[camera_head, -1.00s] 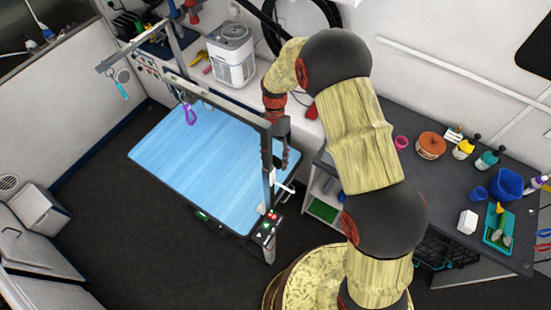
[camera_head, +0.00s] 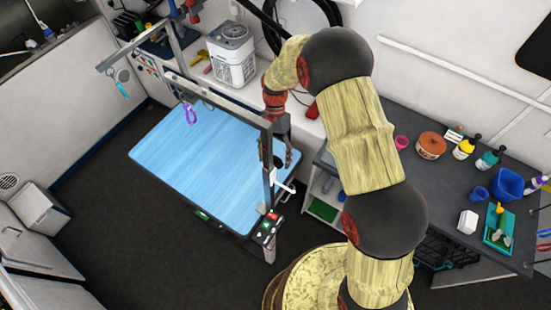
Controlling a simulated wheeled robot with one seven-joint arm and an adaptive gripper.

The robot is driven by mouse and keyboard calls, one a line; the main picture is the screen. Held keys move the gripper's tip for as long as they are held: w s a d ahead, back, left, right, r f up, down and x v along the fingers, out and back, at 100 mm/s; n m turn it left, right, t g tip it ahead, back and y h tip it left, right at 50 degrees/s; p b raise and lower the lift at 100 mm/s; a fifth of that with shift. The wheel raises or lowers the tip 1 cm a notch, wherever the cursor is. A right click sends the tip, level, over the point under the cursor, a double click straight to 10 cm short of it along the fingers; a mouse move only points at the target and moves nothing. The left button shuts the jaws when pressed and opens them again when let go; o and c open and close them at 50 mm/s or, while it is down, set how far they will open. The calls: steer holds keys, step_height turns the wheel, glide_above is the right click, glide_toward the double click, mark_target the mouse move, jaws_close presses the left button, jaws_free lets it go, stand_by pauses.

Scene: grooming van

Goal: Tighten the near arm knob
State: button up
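The blue-topped grooming table (camera_head: 190,165) stands left of centre, with a grey overhead arm frame (camera_head: 215,98) above it. The frame's near post (camera_head: 269,190) rises at the table's near right corner. A white, handle-like knob (camera_head: 284,188) sticks out to the right from this post, low down. My gripper (camera_head: 276,163) points down just above the knob, at the post. Its dark fingers look spread, one on each side of the post, and appear apart from the knob. The post partly hides the gripper, so its exact depth is unclear.
A control box (camera_head: 267,228) with red and green buttons sits at the post's foot. A purple loop (camera_head: 190,114) hangs from the frame. A dark counter (camera_head: 440,190) with bottles and tubs stands right. A white dryer-like unit (camera_head: 232,55) stands behind. The dark floor at left is clear.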

steer(key=v, duration=1.1)
steer(key=shift+w+r, duration=0.1)
steer(key=s+d+r+n+t+b, duration=0.5)
steer(key=s+d+b, duration=0.3)
steer(key=s+b, duration=0.5)
steer(key=s+d+f+n+t+b, duration=0.1)
steer(key=s+d+f+t+b, duration=0.1)
steer(key=s+b, duration=0.4)
steer(key=s+d+f+n+t+b, duration=0.2)
steer(key=s+d+f+t+b, duration=0.1)
steer(key=s+f+b, duration=0.3)
steer(key=f+t+b, duration=0.1)
steer(key=b, duration=0.1)
steer(key=shift+s+d+b, duration=0.3)
steer(key=shift+s, duration=0.05)
steer(key=shift+f, duration=0.15)
